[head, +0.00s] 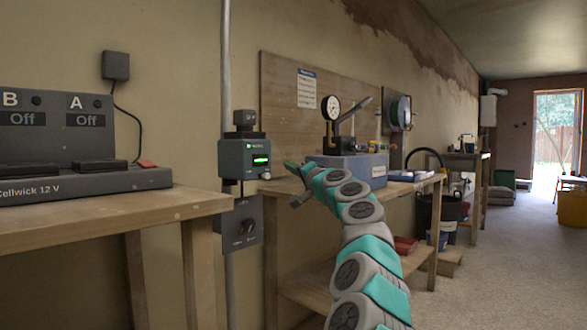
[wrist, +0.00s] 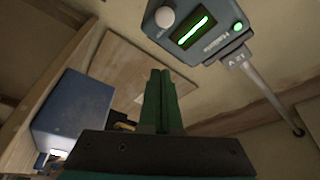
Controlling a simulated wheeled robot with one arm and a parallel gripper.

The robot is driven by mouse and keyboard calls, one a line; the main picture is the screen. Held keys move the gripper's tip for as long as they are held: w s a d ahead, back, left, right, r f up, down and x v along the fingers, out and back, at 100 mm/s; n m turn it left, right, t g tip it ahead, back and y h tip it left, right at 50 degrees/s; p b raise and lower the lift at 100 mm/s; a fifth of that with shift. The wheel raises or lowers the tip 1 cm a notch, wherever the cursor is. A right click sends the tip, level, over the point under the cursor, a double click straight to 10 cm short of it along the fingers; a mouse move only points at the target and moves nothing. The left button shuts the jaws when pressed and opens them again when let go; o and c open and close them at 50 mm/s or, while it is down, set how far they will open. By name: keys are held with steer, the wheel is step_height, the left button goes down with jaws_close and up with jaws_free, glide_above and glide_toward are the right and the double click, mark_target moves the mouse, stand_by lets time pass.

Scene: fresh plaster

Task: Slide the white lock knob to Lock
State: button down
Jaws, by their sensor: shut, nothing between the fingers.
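A white round knob (wrist: 165,17) sits at the corner of a grey control unit (wrist: 203,25) with a lit green display. The same unit is on the wall pipe in the head view (head: 232,158), with the knob (head: 266,176) small at its lower right. I cannot read any Lock marking or tell the knob's setting. My gripper (wrist: 160,73) is shut and empty, its green fingers side by side, apart from the knob in the picture. In the head view my gripper (head: 290,166) is at the end of the teal arm, right of the unit.
A dark switch box (head: 240,230) hangs below the unit. A bench with a Cellwick 12 V supply (head: 80,184) stands left. Behind my arm, a workbench bears a blue-grey gauge box (head: 360,166), also in the wrist view (wrist: 70,112). The floor at right (head: 500,270) is clear.

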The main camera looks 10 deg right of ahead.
mark_target(265, 176)
steer(key=shift+w+a+f+b, duration=0.1)
steer(key=shift+w+a+f, duration=0.2)
steer(key=shift+a, duration=0.3)
steer(key=shift+w+a+f+b, duration=0.15)
steer(key=shift+a+f, duration=0.1)
steer(key=shift+a, duration=0.4)
steer(key=shift+w+a+f+b, duration=0.1)
steer(key=shift+w+a+f, duration=0.2)
steer(key=shift+a, duration=0.3)
steer(key=shift+s+a, duration=0.1)
steer(key=shift+s, duration=0.05)
steer(key=shift+a+f, duration=0.1)
steer(key=shift+s+a+f+b, duration=0.1)
steer(key=shift+s+a+b, duration=0.1)
steer(key=shift+b, duration=0.15)
steer(key=shift+s+a+b, duration=0.5)
steer(key=shift+s+a, duration=0.05)
steer(key=shift+a, duration=0.35)
steer(key=shift+s, duration=0.1)
